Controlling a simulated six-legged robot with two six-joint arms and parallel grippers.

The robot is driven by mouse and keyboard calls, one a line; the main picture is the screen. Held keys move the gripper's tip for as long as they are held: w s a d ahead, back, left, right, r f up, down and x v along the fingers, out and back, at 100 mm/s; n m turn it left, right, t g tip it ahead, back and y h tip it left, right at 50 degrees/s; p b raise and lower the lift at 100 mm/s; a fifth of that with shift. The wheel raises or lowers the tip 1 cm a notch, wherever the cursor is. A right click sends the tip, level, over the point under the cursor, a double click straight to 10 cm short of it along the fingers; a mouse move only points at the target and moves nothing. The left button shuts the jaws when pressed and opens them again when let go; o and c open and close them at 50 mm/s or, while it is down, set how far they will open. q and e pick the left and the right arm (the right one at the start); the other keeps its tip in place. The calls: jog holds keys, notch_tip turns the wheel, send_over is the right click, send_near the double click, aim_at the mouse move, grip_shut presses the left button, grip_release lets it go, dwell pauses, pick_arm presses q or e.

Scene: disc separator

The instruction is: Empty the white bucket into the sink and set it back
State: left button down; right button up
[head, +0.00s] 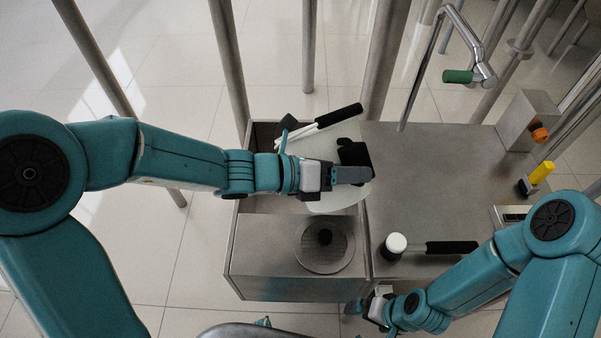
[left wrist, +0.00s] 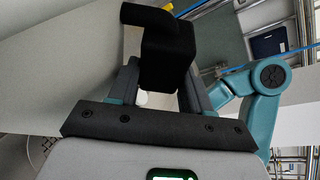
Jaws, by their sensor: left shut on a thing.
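The white bucket (head: 346,200) is in the middle of the head view, over or in the open box-like sink (head: 253,205). My left gripper (head: 350,175) is shut on the bucket's black handle (head: 355,155). In the left wrist view the black handle (left wrist: 168,55) sits between the two fingers, with the bucket's pale wall (left wrist: 65,65) filling the left side. The bucket looks tilted; its inside and any contents are hidden. My right gripper (head: 368,306) is low, in front of the metal unit, and its jaws are too small to judge.
A black-handled tool (head: 338,117) lies at the sink's back. A round strainer (head: 325,245) is set in the panel in front. A white-headed, black-handled tool (head: 397,243) lies on the metal counter (head: 430,180). A green-handled tap (head: 457,76) and metal posts stand behind.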

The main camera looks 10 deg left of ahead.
aim_at(340, 154)
pick_arm(q)
jog(key=shift+w+a+r+p, duration=0.2)
jog(key=shift+a+r+p, duration=0.05)
jog(key=shift+r+p, duration=0.3)
jog(key=shift+f+n, duration=0.1)
jog(key=shift+n, duration=0.2)
pick_arm(e)
jog(key=shift+r, duration=0.95)
pick_arm(q)
jog(key=p, duration=0.2)
jog(key=w+a+r+n+h+p, duration=0.1)
jog(key=shift+w+a+r+p, duration=0.1)
jog(key=shift+w+r+p, duration=0.15)
jog(key=shift+p, duration=0.15)
jog(key=shift+w+a+n+p, duration=0.25)
jog(key=shift+n+p, duration=0.05)
jog(key=shift+p, duration=0.1)
jog(key=shift+f, duration=0.1)
pick_arm(e)
notch_tip(340, 154, up, 5)
jog(key=shift+f, duration=0.15)
